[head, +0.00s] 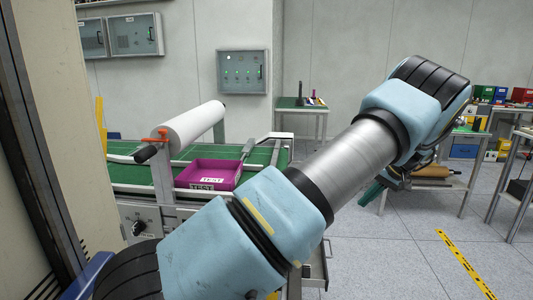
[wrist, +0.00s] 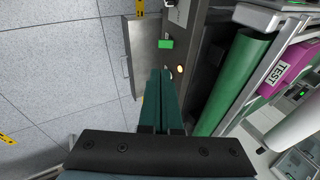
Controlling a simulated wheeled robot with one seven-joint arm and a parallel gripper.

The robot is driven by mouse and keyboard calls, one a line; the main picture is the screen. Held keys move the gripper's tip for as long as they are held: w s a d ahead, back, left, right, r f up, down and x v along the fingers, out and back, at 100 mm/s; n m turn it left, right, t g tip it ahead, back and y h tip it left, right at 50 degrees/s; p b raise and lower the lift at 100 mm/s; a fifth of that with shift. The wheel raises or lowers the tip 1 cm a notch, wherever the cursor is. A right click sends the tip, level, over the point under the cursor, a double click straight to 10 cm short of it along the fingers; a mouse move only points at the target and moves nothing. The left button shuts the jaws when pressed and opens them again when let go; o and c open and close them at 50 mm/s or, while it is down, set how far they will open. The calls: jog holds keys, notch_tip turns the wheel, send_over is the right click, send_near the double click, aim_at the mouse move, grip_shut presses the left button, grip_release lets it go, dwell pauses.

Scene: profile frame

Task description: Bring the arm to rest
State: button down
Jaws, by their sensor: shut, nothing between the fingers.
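My arm stretches across the head view from the lower left to the upper right. My gripper (head: 371,192) shows as green fingers below the wrist, in front of the floor and clear of the bench. In the wrist view my gripper (wrist: 160,75) points away from the camera, its two green fingers together with nothing between them. It appears to touch nothing. Part of the gripper's body is hidden behind the arm in the head view.
A workbench with a green conveyor belt (head: 137,174) stands at left. It bears a magenta bin (head: 207,172) marked TEST and a white roll (head: 188,125). A control box (head: 243,71) hangs on the wall. Tables with bins stand at right. Open floor (head: 385,257) lies between.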

jog(key=s+a+r+n+g+h+b, duration=0.1)
jog(key=a+r+h, duration=0.1)
jog(key=a, duration=0.9)
jog(key=s+a+r+g+h, duration=0.1)
jog(key=a+r, duration=0.1)
jog(key=a, duration=0.9)
jog(key=s+a+r+h+b, duration=0.1)
jog(key=s+a+h, duration=0.1)
jog(key=s+a, duration=1.3)
jog(key=s, duration=0.2)
jog(key=shift+s+a+t, duration=0.3)
jog(key=shift+s+t, duration=0.05)
jog(key=shift+t, duration=0.05)
